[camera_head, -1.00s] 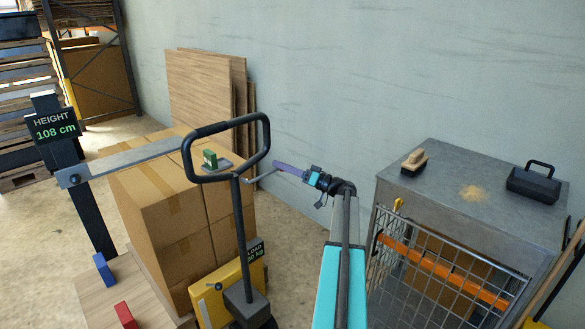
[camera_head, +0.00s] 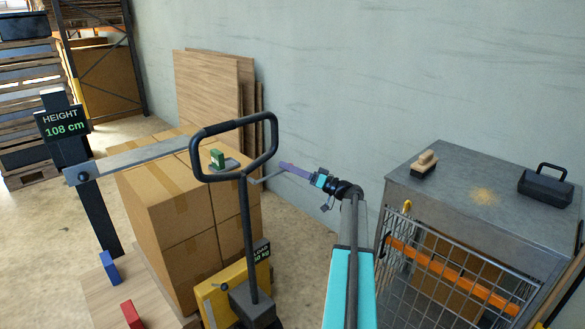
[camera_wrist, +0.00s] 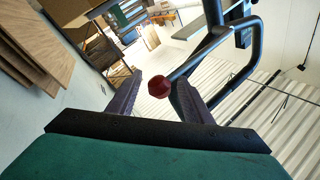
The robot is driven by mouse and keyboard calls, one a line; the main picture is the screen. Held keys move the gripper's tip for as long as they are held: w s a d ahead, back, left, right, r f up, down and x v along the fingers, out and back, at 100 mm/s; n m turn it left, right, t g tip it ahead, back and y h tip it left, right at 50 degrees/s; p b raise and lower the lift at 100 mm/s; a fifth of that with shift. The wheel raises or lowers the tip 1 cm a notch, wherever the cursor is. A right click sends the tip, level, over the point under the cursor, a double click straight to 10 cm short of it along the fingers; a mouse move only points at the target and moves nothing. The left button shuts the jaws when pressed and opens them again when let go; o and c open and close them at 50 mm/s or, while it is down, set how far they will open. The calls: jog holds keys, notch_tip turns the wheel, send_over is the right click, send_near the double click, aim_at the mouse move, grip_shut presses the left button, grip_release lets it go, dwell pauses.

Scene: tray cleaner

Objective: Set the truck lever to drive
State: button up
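The truck's black loop handle (camera_head: 234,124) stands upright on its post above the yellow truck body (camera_head: 226,293). A thin grey lever (camera_head: 268,178) sticks out from the handle's right side toward my gripper (camera_head: 284,165). In the wrist view the lever ends in a dark red knob (camera_wrist: 158,88). The knob lies between the tips of my two dark purple fingers (camera_wrist: 157,92), closer to the right finger. The fingers are apart, with a gap at the left of the knob. I cannot tell whether the right finger touches it. The black handle also shows in the wrist view (camera_wrist: 247,52).
Stacked cardboard boxes (camera_head: 165,200) stand behind the handle. A height gauge (camera_head: 64,122) reads 108 cm at the left. A metal bench (camera_head: 452,180) with a brush (camera_head: 424,163) and a wire-mesh cart (camera_head: 450,265) stand at the right. Bare floor lies between truck and bench.

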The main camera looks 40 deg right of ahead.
jog(key=shift+s, duration=0.1)
jog(key=b+v, duration=0.3)
jog(key=v, duration=1)
jog(key=shift+s+d, duration=0.2)
jog(key=shift+s, duration=0.1)
jog(key=shift+f, duration=0.1)
